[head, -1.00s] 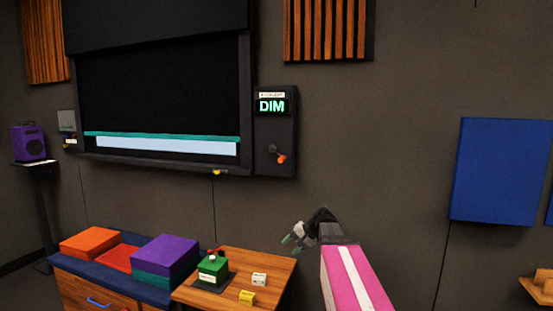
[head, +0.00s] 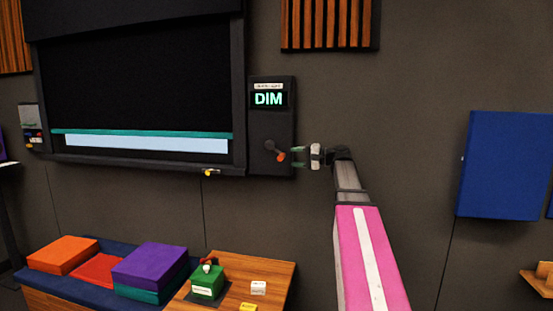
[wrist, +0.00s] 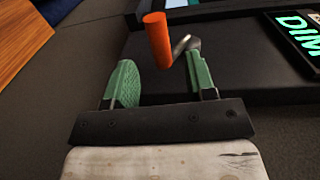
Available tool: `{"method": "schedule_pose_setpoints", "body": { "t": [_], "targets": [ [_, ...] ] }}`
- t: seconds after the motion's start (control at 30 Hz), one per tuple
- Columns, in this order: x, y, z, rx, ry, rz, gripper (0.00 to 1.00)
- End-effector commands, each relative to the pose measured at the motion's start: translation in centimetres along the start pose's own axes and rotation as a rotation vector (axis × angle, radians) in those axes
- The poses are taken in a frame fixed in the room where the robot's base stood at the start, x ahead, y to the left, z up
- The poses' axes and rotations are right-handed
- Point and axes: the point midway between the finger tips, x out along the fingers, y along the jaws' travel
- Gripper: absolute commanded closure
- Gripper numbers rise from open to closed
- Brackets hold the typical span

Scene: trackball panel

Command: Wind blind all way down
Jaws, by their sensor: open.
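The dark blind (head: 140,80) covers most of the window, its teal bottom bar (head: 140,134) a little above the sill. A pale strip (head: 145,145) shows below the bar. To the right is a black panel (head: 285,125) with a lit DIM display (head: 268,99) and a crank with an orange knob (head: 281,157). In the wrist view the orange knob (wrist: 157,40) and its grey crank arm (wrist: 184,46) stand just beyond the fingers. My gripper (head: 300,157) is open and empty, right beside the knob. In the wrist view its green fingers (wrist: 163,82) are spread apart.
A wooden table (head: 258,272) below holds a green box with a red-and-white top (head: 207,279) and small blocks. Coloured cushions (head: 150,265) lie on a bench at left. A blue wall panel (head: 505,165) hangs at right.

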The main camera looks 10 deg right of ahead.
Motion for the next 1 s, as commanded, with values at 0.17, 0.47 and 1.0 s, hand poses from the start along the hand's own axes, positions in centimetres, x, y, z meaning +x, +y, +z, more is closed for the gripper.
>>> {"method": "schedule_pose_setpoints", "body": {
  "t": [0.17, 0.47, 1.0],
  "targets": [
    [3.4, 0.1, 0.0, 0.000, -0.002, 0.002, 0.49],
    [7.4, 0.1, 0.0, 0.000, 0.000, 0.002, 0.49],
    [8.1, 0.1, 0.0, 0.000, 0.001, 0.002, 0.85]
  ]
}}
